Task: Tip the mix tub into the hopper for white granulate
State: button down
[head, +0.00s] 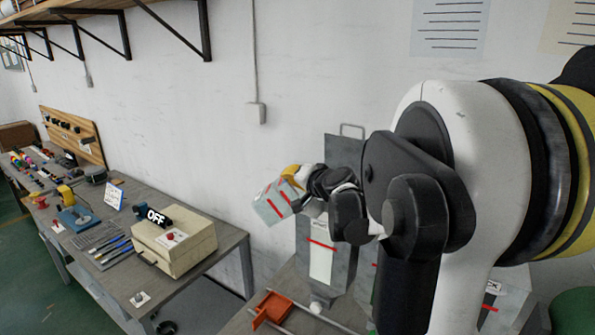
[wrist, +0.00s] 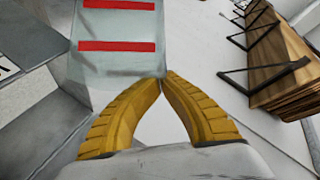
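The mix tub (head: 275,203), pale and translucent with red stripes, is held tilted in the air to the left of a grey metal hopper (head: 305,238). This hopper has a pale front strip with a red line; I cannot read a colour name on it. My gripper's yellow fingers are closed on the tub's edge (head: 292,172). In the wrist view the fingertips (wrist: 163,79) meet at the tub (wrist: 117,62), which fills the upper left. The tub's contents and the hopper's mouth are not clearly visible; my arm hides part of the hopper.
A second unit with a label ending in "CK" (head: 493,287) stands at the lower right, partly behind my arm. An orange tray (head: 270,309) lies below the hopper. A workbench (head: 200,275) with a beige box marked OFF (head: 175,243) stands left. Wall shelves (head: 75,12) are above.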

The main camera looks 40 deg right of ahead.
aim_at(266, 190)
jog(key=shift+w+a+f+n+g, duration=0.3)
jog(key=shift+w+a+n+g, duration=0.1)
jog(key=shift+a+n, duration=0.1)
jog(key=shift+s+d, duration=0.1)
jog(key=shift+d, duration=0.05)
jog(key=shift+f, duration=0.1)
jog(key=shift+w+a+n+g+h+p, duration=0.3)
jog(key=shift+w+a+n+p, duration=0.1)
jog(key=shift+n+p, duration=0.1)
jog(key=shift+w+a+f+n+g+p, duration=0.15)
jog(key=shift+w+a+n+g+p, duration=0.15)
jog(key=shift+w+a+n+g, duration=0.25)
jog(key=w+a+n+g+h, duration=0.1)
jog(key=n, duration=0.1)
jog(key=w+a+f+n+g+h, duration=0.1)
jog(key=n+g, duration=0.1)
jog(key=shift+w+a+h, duration=0.2)
jog(key=shift+h, duration=0.2)
